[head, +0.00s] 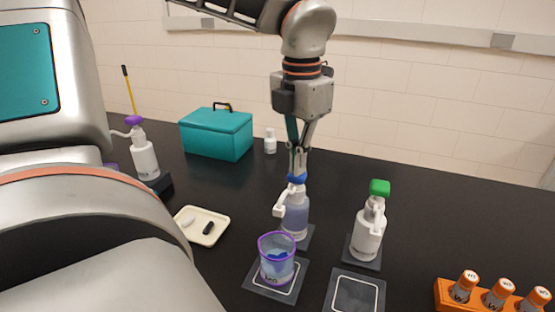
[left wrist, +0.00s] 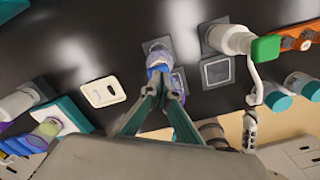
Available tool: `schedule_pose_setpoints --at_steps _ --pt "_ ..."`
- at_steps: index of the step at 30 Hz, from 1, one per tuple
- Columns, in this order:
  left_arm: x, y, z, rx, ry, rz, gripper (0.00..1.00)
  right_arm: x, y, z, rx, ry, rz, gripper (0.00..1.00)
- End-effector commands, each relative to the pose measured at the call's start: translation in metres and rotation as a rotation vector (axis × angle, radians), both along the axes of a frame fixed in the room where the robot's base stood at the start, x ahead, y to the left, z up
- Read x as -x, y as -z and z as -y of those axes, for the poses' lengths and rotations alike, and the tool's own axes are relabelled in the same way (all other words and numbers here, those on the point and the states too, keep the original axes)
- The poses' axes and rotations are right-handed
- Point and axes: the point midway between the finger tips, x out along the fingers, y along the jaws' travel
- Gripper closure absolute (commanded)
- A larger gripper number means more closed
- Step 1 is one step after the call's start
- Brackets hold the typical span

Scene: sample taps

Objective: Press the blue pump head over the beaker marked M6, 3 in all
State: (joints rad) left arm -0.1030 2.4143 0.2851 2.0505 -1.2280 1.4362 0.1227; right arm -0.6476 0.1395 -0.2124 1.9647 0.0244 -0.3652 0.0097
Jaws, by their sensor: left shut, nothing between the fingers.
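The blue pump head (head: 296,179) tops a bottle (head: 295,213) of bluish liquid on a dark base, its white spout over a purple-rimmed beaker (head: 277,260). The beaker stands on a square pad and holds some blue; its mark is too small to read. My left gripper (head: 298,168) is shut and empty, pointing down right at the top of the blue head. In the left wrist view the closed fingertips (left wrist: 168,92) overlap the blue head (left wrist: 159,63); whether they touch it I cannot tell.
A green-headed pump bottle (head: 368,235) stands to the right, behind an empty pad (head: 355,293). An orange rack (head: 480,298) holds vials at front right. A cream tray (head: 202,226), a purple-headed pump (head: 143,155) and a teal box (head: 217,135) are on the left.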

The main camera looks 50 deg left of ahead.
Motion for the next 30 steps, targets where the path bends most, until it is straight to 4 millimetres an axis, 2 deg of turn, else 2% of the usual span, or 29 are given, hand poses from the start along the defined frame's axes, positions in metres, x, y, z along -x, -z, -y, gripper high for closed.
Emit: schedule_pose_setpoints --at_steps 8,24,30 --pt "0.001 0.001 0.000 0.000 0.000 -0.005 1.00 0.003 0.003 0.001 0.006 -0.002 -0.009 0.60" --pt "0.001 -0.028 0.000 0.000 -0.001 -0.001 1.00 -0.004 -0.011 0.000 0.005 -0.002 0.011 0.60" --pt "0.001 -0.031 0.000 0.000 0.000 -0.003 1.00 -0.005 -0.013 0.000 0.003 -0.002 0.013 0.60"
